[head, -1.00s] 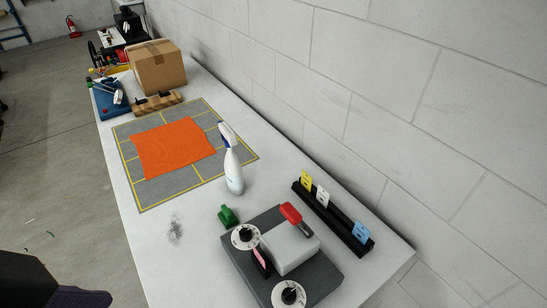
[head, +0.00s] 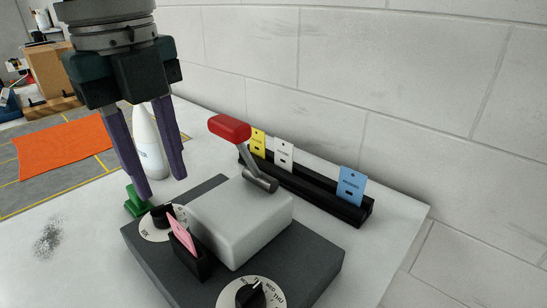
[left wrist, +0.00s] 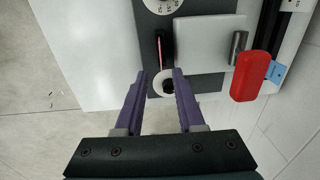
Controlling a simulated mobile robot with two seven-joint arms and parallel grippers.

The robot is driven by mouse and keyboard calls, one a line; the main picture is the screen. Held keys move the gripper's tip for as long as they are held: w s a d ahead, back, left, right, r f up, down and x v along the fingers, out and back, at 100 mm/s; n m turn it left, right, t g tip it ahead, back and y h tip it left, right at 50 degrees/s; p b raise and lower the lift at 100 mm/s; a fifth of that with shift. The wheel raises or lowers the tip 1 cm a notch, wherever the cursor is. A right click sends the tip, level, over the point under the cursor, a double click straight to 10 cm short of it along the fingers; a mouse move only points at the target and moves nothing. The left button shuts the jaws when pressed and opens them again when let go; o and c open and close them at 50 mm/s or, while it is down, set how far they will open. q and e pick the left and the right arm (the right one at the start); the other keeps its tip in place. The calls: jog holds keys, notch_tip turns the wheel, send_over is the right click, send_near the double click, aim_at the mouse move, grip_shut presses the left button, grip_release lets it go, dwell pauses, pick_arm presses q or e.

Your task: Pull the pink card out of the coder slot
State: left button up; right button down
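The pink card (head: 181,234) stands upright in the black coder slot (head: 189,258) on the dark grey base of the coder (head: 300,264). In the left wrist view the pink card (left wrist: 159,48) shows as a thin edge. My left gripper (head: 162,190) points down with its purple fingers apart and nothing between them. It is above the far dial (head: 149,227), apart from the card. In the left wrist view the card lies beyond the fingertips (left wrist: 161,75). My right gripper is not in view.
A red-knobbed lever (head: 230,128) rises beside the light grey block (head: 240,222). A near dial (head: 250,293) is close to the slot. A black rack (head: 310,187) holds yellow, white and blue cards. A white bottle (head: 148,150) and green object (head: 138,200) stand behind.

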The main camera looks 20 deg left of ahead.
aim_at(177, 223)
pick_arm(q)
jog(key=f, duration=1)
jog(key=shift+w+b, duration=0.25)
jog(key=shift+b, duration=0.1)
grip_shut()
jog(key=shift+r, duration=0.25)
jog(key=shift+r+p, duration=3.6)
jog(key=shift+p, duration=0.9)
jog(key=shift+d, duration=0.1)
